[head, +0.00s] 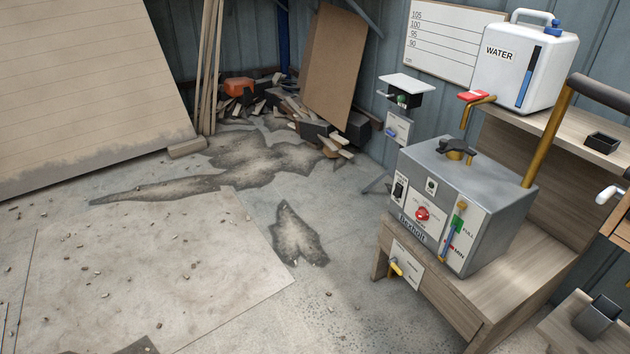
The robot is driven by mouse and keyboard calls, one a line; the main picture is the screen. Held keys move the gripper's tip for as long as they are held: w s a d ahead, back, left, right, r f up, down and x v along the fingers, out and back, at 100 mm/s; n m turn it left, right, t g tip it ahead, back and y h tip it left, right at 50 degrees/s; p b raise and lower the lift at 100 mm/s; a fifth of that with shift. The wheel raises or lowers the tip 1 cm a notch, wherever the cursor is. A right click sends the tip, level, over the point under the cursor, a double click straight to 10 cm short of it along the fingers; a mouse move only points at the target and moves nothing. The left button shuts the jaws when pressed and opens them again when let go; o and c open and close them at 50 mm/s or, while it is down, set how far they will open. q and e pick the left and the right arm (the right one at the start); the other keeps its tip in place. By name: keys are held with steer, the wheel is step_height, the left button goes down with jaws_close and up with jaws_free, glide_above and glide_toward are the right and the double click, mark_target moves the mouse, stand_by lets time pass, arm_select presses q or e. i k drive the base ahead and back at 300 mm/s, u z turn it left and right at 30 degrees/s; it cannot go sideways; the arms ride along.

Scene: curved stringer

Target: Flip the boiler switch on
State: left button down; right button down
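The boiler (480,195) is a grey metal box on a wooden bench, at the right in the head view. A black rocker switch (399,190) sits on the upper left of its front panel, with a small label beside it. The switch's position is too small to tell. A red round knob or lamp (422,214) is lower on the same panel. A level gauge marked FULL and MIN (455,232) is to its right. A black-handled cap (457,147) is on top. Neither of my grippers shows in this view.
A white WATER tank (525,68) stands on a shelf behind the boiler. A brass pipe (548,135) rises beside it. A yellow-handled valve panel (405,265) hangs below the front. Scrap wood (290,105) lies by the back wall. Open floor (150,250) extends left.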

mark_target(398, 190)
steer(key=u, duration=0.3)
steer(key=i, duration=1)
steer(key=z, duration=0.85)
steer(key=i, duration=0.75)
steer(key=z, duration=0.85)
